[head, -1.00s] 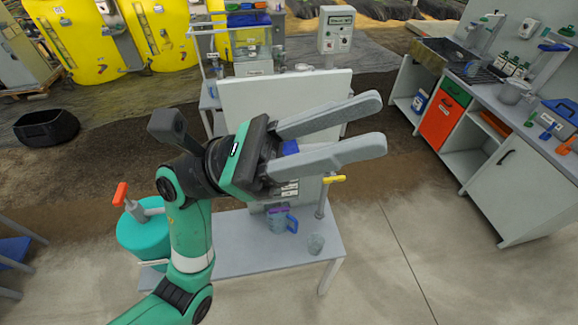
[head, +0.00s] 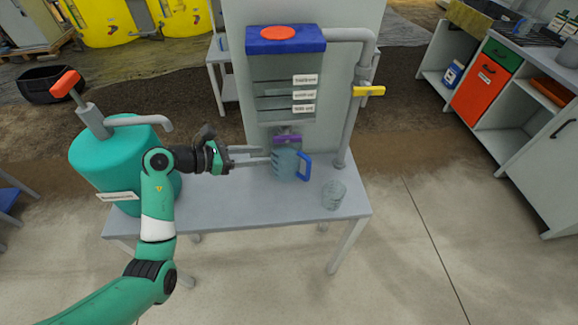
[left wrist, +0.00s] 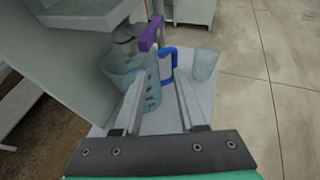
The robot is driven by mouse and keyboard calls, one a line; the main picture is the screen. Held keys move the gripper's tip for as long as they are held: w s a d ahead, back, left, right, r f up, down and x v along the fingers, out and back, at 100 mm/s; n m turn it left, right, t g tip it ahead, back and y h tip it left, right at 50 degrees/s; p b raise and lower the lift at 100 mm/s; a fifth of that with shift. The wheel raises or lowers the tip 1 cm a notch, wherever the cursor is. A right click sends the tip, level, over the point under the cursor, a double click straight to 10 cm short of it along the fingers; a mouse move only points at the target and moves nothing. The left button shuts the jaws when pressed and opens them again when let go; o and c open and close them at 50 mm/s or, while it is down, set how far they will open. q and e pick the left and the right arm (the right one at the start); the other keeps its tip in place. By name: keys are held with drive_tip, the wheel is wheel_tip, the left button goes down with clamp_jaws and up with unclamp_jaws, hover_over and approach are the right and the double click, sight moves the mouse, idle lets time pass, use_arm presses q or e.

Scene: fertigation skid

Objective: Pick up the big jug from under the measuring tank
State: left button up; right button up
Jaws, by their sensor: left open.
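The big jug (head: 289,165) is clear with a blue handle and stands on the grey table under the measuring tank (head: 284,70), which has a blue top with an orange cap. The jug also shows in the left wrist view (left wrist: 118,79), with its blue handle to the right. A purple tap lever (head: 287,139) is just above it. My left gripper (head: 267,155) is open and level at the jug's left side, its fingertips close to the jug. In the left wrist view the left finger overlaps the jug's body; I cannot tell whether they touch. My right gripper is out of view.
A small clear beaker (head: 334,195) stands to the right of the jug. A teal pump canister (head: 120,160) is at the table's left end. A grey pipe with a yellow valve lever (head: 368,91) runs down beside the tank. The table front (head: 250,212) is clear.

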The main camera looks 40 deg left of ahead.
sight(288, 153)
use_arm(q)
drive_tip(key=b+x, duration=0.2)
drive_tip(key=x, duration=0.1)
drive_tip(key=b+x, duration=0.1)
drive_tip(key=x, duration=0.2)
drive_tip(key=b+x, duration=0.2)
drive_tip(key=x, duration=0.2)
drive_tip(key=shift+w+a+f+b, duration=0.15)
drive_tip(key=shift+a+f+b, duration=0.05)
drive_tip(key=shift+a+b, duration=0.15)
drive_tip(key=shift+w+d, duration=0.1)
drive_tip(key=shift+w, duration=0.2)
clamp_jaws()
idle(0.5)
drive_tip(key=shift+r, duration=0.1)
